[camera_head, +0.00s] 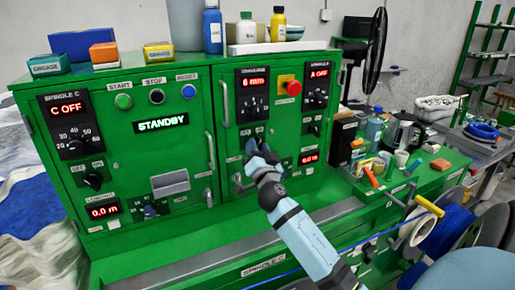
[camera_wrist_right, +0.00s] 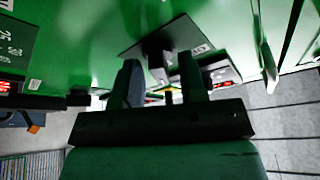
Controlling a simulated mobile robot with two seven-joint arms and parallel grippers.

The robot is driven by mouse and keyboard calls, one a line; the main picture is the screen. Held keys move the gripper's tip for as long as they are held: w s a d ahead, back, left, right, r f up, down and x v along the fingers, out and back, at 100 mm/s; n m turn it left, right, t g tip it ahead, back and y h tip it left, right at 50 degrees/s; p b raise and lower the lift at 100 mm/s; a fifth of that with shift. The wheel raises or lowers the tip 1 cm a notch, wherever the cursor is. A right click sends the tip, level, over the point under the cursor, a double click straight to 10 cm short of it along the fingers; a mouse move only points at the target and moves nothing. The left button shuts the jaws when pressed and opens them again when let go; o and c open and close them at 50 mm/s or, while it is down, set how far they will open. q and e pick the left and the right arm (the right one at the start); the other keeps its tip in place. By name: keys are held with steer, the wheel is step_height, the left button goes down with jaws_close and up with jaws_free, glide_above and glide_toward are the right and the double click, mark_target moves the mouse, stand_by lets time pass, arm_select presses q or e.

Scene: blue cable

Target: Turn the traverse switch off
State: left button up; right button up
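The middle panel of the green machine carries a black dial plate (camera_head: 253,97) with a red display that seems to read "6 mm"; its small label is too blurred to read surely. The traverse switch looks to be just below this plate, mostly hidden behind my right gripper (camera_head: 257,145). In the right wrist view, the two fingers (camera_wrist_right: 160,75) point at a dark plate (camera_wrist_right: 158,42) on the green face. I cannot tell whether they touch a switch. My left gripper is out of view.
A left panel has a "C OFF" display (camera_head: 67,107), a "STANDBY" display (camera_head: 161,125) and a switch (camera_head: 93,181). A red stop button (camera_head: 293,88) sits right of the dial plate. Door handles (camera_head: 224,103) stick out nearby. Bottles and boxes stand on top; a kettle (camera_head: 401,130) stands right.

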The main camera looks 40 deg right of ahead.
jaws_close()
steer(key=shift+n+b, duration=0.3)
steer(key=n+t+y, duration=0.1)
steer(key=n+y, duration=0.1)
steer(key=n, duration=0.3)
steer(key=n+t+y, duration=0.1)
steer(key=n+y, duration=0.1)
steer(key=n, duration=0.3)
steer(key=n+t+y+p, duration=0.1)
steer(key=n+y, duration=0.2)
steer(key=n, duration=0.1)
steer(key=shift+s+d+r+n, duration=0.15)
steer(key=shift+d+r+n, duration=0.15)
steer(key=shift+n, duration=0.1)
steer(key=shift+f+n+y+p, duration=0.1)
steer(key=shift+n+y+p, duration=0.35)
steer(key=shift+n+y, duration=0.4)
steer(key=shift+n, duration=0.25)
